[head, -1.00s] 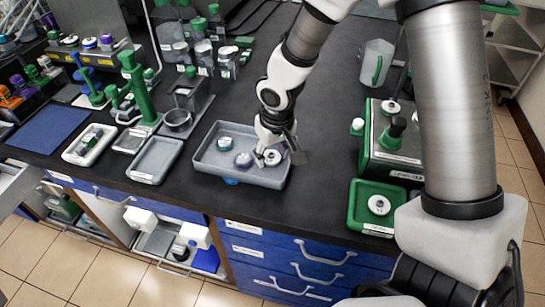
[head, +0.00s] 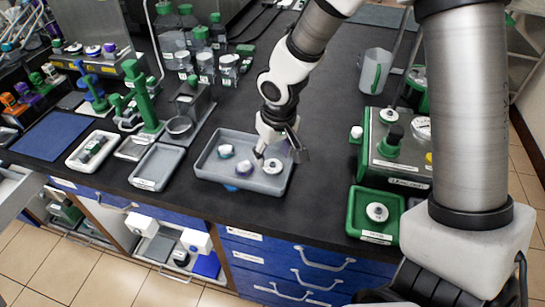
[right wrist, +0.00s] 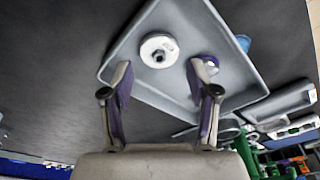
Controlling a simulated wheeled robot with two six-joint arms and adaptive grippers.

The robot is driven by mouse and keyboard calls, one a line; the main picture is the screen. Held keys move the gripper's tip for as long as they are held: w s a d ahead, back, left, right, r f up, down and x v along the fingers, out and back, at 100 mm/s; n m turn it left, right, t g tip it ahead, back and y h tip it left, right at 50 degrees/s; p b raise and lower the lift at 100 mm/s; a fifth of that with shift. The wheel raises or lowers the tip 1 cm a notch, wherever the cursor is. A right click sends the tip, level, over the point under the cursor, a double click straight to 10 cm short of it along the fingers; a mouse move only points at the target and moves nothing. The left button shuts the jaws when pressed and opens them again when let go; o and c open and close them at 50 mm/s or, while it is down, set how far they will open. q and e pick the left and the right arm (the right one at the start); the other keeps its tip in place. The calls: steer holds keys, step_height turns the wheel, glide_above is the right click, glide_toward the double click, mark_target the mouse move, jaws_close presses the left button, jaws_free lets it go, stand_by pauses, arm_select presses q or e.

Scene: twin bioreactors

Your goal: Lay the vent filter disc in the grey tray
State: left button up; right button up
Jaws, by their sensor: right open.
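The grey tray (head: 207,177) stands on the dark bench near its front edge. A white round disc with a dark centre, which looks like the vent filter disc (head: 272,166), lies flat on the tray floor at its right. It also shows in the right wrist view (right wrist: 158,50). A purple-ringed piece (head: 245,167) and a teal-ringed piece (head: 226,151) sit to its left in the tray. My right gripper (head: 281,153) is open and empty just above the disc, apart from it. Its fingers are spread in the right wrist view (right wrist: 160,76). My left gripper is out of view.
A green tray (head: 355,222) with another white disc stands at the right, before a green-framed device (head: 402,165). A smaller grey tray (head: 157,166) and a white tray (head: 92,150) lie to the left. Bottles stand behind. The bench behind the grey tray is clear.

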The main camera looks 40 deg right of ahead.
mark_target(276, 171)
step_height(276, 171, up, 9)
steer(key=s+p, duration=0.1)
steer(key=shift+s+f, duration=0.2)
steer(key=shift+a, duration=0.15)
stand_by(0.3)
